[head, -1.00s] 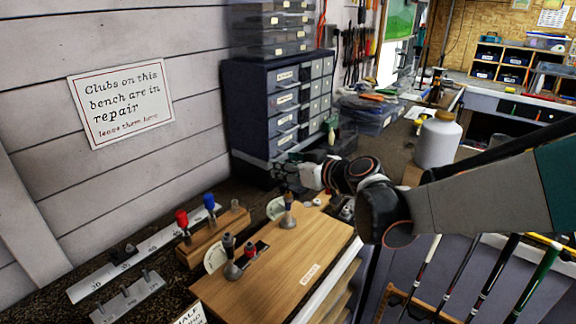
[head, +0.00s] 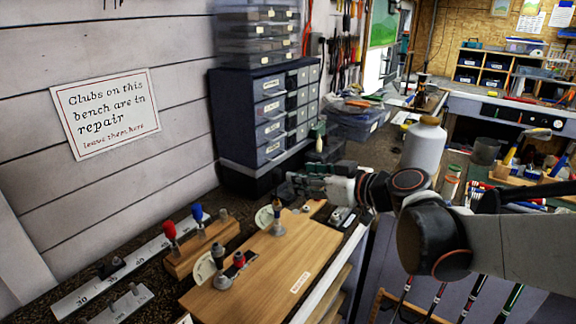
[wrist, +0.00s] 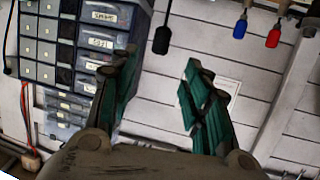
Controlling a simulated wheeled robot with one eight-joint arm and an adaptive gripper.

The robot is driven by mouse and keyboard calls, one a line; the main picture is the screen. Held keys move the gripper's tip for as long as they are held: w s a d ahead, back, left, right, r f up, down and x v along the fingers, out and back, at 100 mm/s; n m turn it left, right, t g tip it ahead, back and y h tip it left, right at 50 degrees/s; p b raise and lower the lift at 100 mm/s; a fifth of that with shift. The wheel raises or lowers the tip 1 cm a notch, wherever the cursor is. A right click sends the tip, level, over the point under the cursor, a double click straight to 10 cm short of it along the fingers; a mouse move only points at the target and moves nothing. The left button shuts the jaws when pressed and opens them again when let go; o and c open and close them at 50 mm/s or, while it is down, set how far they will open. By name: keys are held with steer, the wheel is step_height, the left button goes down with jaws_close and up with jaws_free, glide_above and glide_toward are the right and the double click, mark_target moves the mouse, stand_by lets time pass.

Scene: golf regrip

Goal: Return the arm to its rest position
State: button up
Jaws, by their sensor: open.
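My gripper (head: 312,180) is at the end of my arm, above the back of the workbench in the head view. It points left toward the wall and the drawer cabinet. In the wrist view my gripper (wrist: 160,95) shows two green-padded fingers spread apart with nothing between them. The wrist view looks rolled over, with the cabinet and tools hanging from the top. My arm comes in from the right edge of the head view.
A drawer cabinet (head: 265,120) stands by the wall behind my gripper. A wooden board (head: 265,265) with clamps lies below it. A white jar (head: 424,147) stands close behind my arm. Club shafts (head: 475,300) stand below my arm.

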steer(key=shift+s+d, duration=0.15)
steer(key=shift+s, duration=0.05)
